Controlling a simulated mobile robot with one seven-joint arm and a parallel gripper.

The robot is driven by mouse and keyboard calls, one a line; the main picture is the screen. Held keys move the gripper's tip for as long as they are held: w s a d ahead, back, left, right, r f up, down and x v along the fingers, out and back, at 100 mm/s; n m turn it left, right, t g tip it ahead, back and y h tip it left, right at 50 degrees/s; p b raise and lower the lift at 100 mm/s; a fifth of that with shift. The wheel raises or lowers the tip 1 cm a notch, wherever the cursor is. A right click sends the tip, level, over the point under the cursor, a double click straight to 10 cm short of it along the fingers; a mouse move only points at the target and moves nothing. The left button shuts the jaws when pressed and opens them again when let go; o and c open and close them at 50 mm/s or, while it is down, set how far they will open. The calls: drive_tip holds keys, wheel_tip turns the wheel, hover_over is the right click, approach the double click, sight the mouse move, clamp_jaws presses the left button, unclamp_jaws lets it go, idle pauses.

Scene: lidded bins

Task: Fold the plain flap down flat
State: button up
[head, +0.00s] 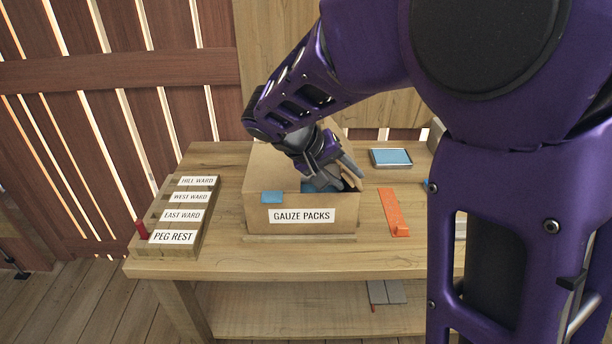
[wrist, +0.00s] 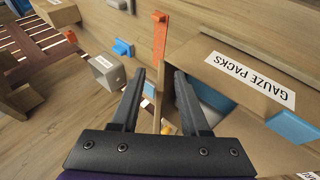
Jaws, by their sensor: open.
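The cardboard box labelled GAUZE PACKS (head: 256,216) stands on the table, with a blue tab (head: 271,197) on its front rim. It also shows at the right of the wrist view (wrist: 222,68). My gripper (head: 350,177) is at the box's right side, pointing down. In the wrist view its two fingers (wrist: 161,74) are apart, with a thin tan edge (wrist: 157,108) between them. This looks like an upright flap seen edge-on; I cannot tell whether a finger touches it. Something blue shows inside the box, partly hidden by my gripper.
A labelled peg rack (head: 184,216) with a red peg (head: 141,229) stands left of the box. An orange strip (head: 393,211) lies to its right, and a blue-topped tray (head: 391,157) behind that. Bare tabletop separates rack and box.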

drive_tip(key=s+a+r+p, duration=0.1)
drive_tip(key=s+r+p, duration=0.1)
drive_tip(key=s+r, duration=0.2)
drive_tip(key=shift+s+r, duration=0.35)
drive_tip(key=shift+r, duration=0.4)
idle(0.4)
drive_tip(key=shift+w+a, duration=0.1)
drive_tip(key=shift+a, duration=0.05)
drive_tip(key=shift+c, duration=0.2)
